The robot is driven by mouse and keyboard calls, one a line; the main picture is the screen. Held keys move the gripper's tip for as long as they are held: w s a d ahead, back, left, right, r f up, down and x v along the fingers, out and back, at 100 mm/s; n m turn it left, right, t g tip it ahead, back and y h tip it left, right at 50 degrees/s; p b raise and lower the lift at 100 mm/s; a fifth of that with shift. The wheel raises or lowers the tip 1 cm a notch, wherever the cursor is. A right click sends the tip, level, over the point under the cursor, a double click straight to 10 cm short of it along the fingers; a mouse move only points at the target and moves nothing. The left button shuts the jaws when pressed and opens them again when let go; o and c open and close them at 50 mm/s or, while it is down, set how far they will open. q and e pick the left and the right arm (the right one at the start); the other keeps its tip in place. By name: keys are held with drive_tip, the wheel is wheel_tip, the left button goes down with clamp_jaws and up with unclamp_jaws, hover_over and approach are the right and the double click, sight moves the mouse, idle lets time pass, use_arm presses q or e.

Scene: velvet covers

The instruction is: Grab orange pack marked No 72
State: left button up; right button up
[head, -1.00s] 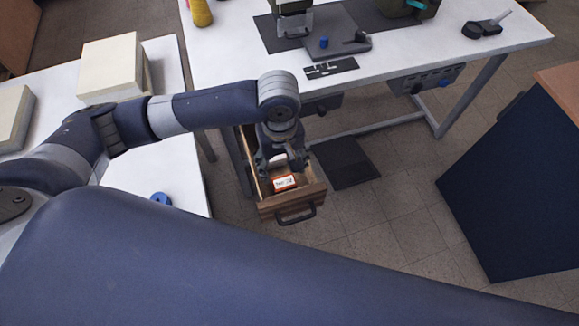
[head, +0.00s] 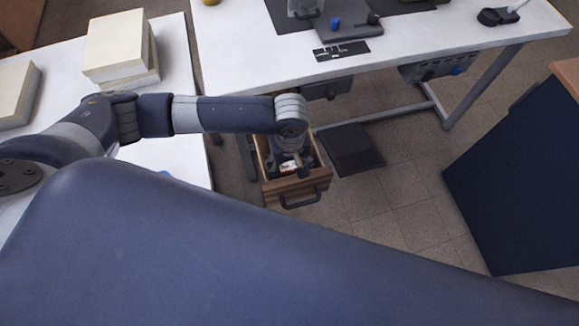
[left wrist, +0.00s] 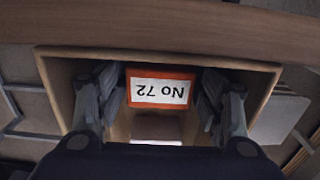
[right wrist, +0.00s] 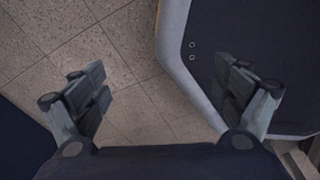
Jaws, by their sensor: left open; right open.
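The orange pack (left wrist: 160,89) has a white label reading No 72, upside down in the left wrist view. It lies inside the open wooden drawer (head: 297,189) under the workbench; in the head view only a small part of the pack (head: 288,167) shows past my arm. My left gripper (left wrist: 160,108) is open and reaches down into the drawer, with one finger on each side of the pack. I cannot tell whether the fingers touch it. My right gripper (right wrist: 165,90) is open and empty above the floor, beside a dark panel.
The drawer's walls (left wrist: 262,90) stand close around my left fingers. A dark panel (head: 520,180) stands at right. Tiled floor (head: 390,215) is clear between.

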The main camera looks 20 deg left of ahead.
use_arm(q)
drive_tip(key=c, duration=0.8)
drive_tip(key=shift+r, duration=0.1)
